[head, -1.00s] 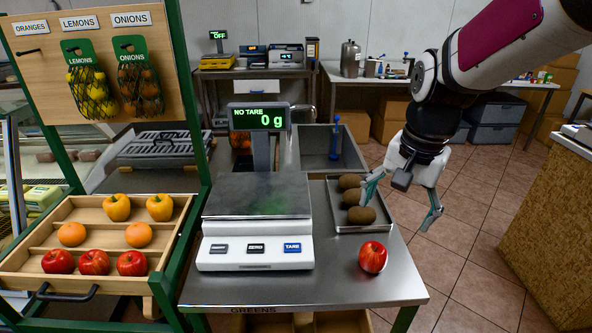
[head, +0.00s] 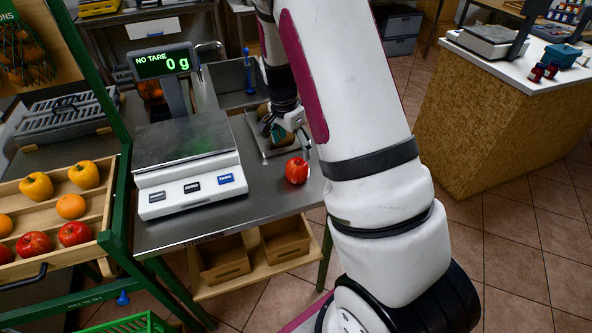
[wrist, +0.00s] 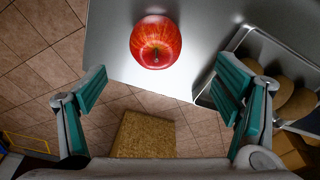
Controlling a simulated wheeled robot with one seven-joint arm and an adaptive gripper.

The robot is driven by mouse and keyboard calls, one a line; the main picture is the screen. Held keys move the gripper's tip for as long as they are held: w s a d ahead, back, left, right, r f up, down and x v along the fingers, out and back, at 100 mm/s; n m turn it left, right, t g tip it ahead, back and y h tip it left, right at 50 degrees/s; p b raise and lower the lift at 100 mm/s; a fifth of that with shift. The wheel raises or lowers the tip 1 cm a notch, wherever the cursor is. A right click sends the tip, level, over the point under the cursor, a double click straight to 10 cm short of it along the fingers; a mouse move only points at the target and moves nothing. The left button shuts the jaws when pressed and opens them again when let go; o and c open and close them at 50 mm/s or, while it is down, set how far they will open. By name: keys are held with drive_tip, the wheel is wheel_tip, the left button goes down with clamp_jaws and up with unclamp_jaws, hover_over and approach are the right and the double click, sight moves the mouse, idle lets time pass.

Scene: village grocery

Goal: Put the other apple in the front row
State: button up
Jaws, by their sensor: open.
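A red apple (head: 297,171) sits alone on the steel counter, right of the scale. In the wrist view the apple (wrist: 156,42) lies beyond my fingertips, near the counter edge. My gripper (head: 292,139) is open and empty, behind the apple and over the tray side; in the wrist view its teal fingers (wrist: 165,92) are spread wide with nothing between them. The tiered wooden rack (head: 105,205) at left has red apples (head: 75,233) in its front row, an orange fruit (head: 70,206) in the middle row and yellow fruits (head: 84,174) at the back. Its left end is cut off.
The scale (head: 185,165) reads 0 g and stands between rack and apple. A metal tray (head: 252,128) with brown round items lies behind the apple, partly hidden by my gripper. A green post (head: 118,190) rises at the rack's right side. Open boxes (head: 286,240) sit below the counter.

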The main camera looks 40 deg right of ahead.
sight(297, 163)
drive_tip(key=f, duration=0.3)
drive_tip(key=shift+d, duration=0.25)
drive_tip(key=f, duration=0.3)
drive_tip(key=f+p, duration=0.1)
drive_tip(key=shift+s+d+f, duration=0.25)
drive_tip(key=shift+s+d, duration=0.05)
drive_tip(key=shift+d, duration=0.05)
drive_tip(key=shift+w+f, duration=0.1)
drive_tip(key=shift+f, duration=0.4)
drive_tip(key=shift+r, duration=0.1)
drive_tip(key=c, duration=1.5)
